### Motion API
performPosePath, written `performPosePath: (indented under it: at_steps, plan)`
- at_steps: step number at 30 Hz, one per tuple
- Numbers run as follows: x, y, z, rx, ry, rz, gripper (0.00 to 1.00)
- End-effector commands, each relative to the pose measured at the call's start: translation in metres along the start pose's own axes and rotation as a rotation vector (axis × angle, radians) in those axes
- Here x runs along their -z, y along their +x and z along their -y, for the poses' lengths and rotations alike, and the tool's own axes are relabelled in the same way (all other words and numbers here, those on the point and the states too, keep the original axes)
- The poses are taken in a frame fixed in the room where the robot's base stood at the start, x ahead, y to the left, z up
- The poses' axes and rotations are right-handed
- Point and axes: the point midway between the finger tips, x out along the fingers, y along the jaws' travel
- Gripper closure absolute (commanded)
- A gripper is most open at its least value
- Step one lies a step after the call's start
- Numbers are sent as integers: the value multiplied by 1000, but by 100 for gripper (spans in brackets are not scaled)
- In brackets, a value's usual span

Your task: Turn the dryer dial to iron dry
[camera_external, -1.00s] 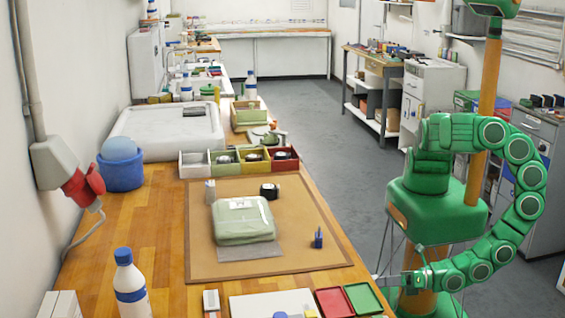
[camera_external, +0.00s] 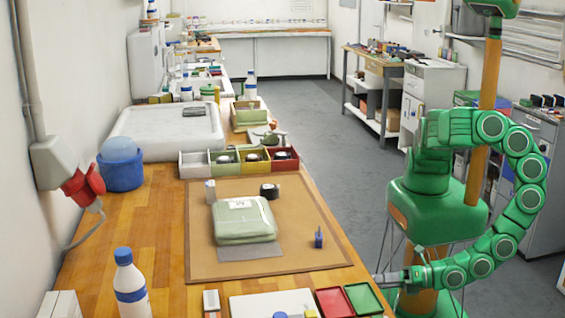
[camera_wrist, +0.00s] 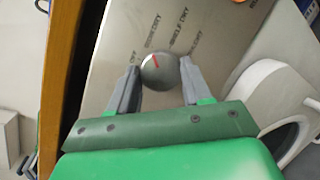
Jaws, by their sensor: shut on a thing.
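The dryer dial (camera_wrist: 160,73) is a round grey knob with a red line, on a light grey panel (camera_wrist: 110,50) in the wrist view. The red line points up and slightly left, roughly toward the upper-left label (camera_wrist: 152,30), whose wording I cannot read surely. The label right of it (camera_wrist: 180,27) looks like "SHELF DRY". My gripper (camera_wrist: 160,78) is shut on the dial, one finger on each side. In the external view my gripper (camera_external: 383,279) is beside the bench's right edge; the dial and panel are hidden there.
A wooden bench (camera_external: 160,225) runs along the left, with a brown mat (camera_external: 290,245), a folded green garment (camera_external: 243,218) and red and green trays (camera_external: 335,301) near its right edge. A white machine with a round door (camera_wrist: 285,110) is at the wrist view's right. Grey floor (camera_external: 335,165) lies beyond.

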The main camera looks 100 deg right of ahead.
Motion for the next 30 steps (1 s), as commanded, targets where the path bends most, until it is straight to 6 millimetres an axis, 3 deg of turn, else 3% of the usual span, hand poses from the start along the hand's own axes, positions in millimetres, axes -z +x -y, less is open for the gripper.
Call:
performPosePath:
  at_steps: [2, 3, 7, 20, 30]
  plan:
    - [-1, 0, 2, 4, 1, 3, 82]
    - [-1, 1, 2, 4, 0, 3, 45]
    - [-1, 0, 1, 3, 0, 2, 26]
    - [0, -6, 0, 1, 0, 0, 26]
    - [1, -47, 0, 0, 1, -1, 26]
